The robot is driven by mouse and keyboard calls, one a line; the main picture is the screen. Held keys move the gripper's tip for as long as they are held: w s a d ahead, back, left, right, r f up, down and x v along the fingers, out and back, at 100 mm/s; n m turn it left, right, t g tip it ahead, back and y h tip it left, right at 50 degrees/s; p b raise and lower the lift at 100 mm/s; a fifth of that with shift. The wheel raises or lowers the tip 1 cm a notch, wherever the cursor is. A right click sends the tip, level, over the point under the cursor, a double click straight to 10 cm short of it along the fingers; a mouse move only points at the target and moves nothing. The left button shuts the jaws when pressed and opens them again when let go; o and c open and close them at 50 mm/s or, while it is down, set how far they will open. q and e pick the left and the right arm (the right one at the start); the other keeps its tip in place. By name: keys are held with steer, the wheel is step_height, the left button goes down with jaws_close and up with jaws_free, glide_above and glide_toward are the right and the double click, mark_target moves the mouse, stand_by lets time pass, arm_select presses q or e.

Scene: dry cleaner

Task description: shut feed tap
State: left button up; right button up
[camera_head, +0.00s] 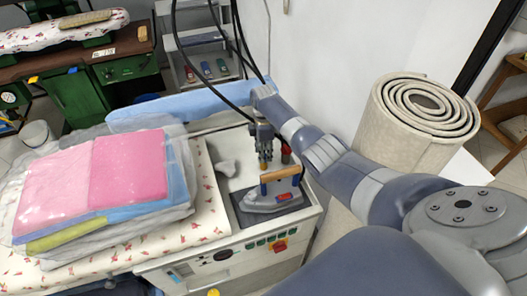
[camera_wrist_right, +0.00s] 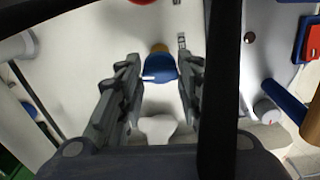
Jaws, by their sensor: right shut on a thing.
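The feed tap appears to be the blue-handled piece with a brass-coloured part (camera_wrist_right: 158,68) in the right wrist view, between my fingers. My right gripper (camera_head: 264,160) points down over the white machine top, behind the iron. It also shows in the right wrist view (camera_wrist_right: 157,85), with one finger on each side of the blue handle, shut on it. In the head view my gripper hides most of the tap, so the handle's angle is hard to tell. My left gripper is not in view.
An iron (camera_head: 268,201) with a wooden handle stands just in front of my right gripper. A red knob (camera_head: 286,151) is close on its right. Bagged pink and blue laundry (camera_head: 125,165) lies on the flowered board at left. A rolled carpet (camera_head: 400,125) stands at right.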

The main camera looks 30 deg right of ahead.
steer(key=shift+n, duration=0.6)
steer(key=o, duration=1.1)
steer(key=shift+c, duration=0.2)
step_height(320, 180, up, 12)
steer(key=shift+f, duration=0.1)
